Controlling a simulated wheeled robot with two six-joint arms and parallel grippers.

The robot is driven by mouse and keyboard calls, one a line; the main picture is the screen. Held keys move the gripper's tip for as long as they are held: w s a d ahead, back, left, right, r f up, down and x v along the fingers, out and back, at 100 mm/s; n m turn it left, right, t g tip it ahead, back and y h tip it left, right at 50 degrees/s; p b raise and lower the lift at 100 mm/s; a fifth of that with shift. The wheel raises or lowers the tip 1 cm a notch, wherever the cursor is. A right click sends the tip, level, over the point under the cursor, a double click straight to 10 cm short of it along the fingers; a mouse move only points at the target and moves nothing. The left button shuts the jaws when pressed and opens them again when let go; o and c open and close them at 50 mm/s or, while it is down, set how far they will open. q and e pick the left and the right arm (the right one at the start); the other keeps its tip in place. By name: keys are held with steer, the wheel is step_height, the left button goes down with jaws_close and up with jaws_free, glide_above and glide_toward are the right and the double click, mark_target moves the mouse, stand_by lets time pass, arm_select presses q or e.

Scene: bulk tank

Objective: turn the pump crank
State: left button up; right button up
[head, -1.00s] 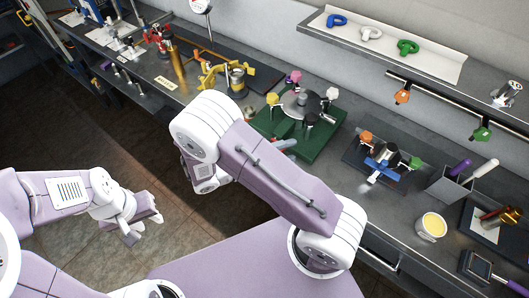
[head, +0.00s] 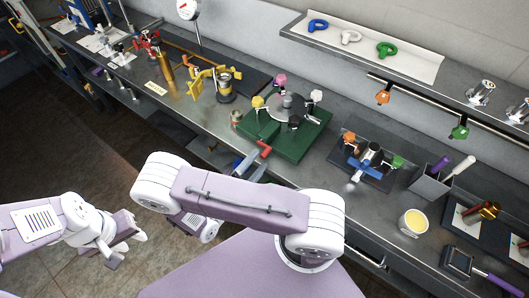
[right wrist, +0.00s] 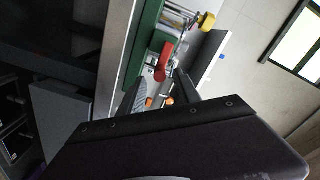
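A crank with a red handle (head: 263,149) sticks out from the front of a green pump base (head: 313,143), which carries a round grey plate ringed by coloured knobs. In the right wrist view the red handle (right wrist: 163,62) stands beyond my fingers, with the green base (right wrist: 143,40) behind it. My right gripper (right wrist: 160,78) is open, with its two dark fingers apart and pointing toward the handle; no contact is seen. My left gripper (head: 130,250) is open and empty over the floor, far from the bench.
A fixture with blue, orange and green parts (head: 366,160) stands to the right, beside a grey pen holder (head: 432,183) and a yellow-filled cup (head: 414,222). Yellow brackets (head: 205,80) stand to the left.

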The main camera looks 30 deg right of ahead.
mark_target(264, 157)
steer(key=x, duration=0.4)
steer(key=shift+d, duration=0.15)
jaws_close()
steer(key=shift+f, duration=0.15)
steer(key=m, duration=0.1)
steer(key=f+m, duration=0.1)
steer(key=m, duration=0.1)
steer(key=shift+f, duration=0.1)
steer(key=shift+w+f+m+b, duration=0.2)
steer(key=shift+f+m, duration=0.1)
steer(key=shift+m, duration=0.65)
steer(key=shift+w+f+m+b, duration=0.15)
steer(key=shift+f+m, duration=0.1)
steer(key=shift+m, duration=0.7)
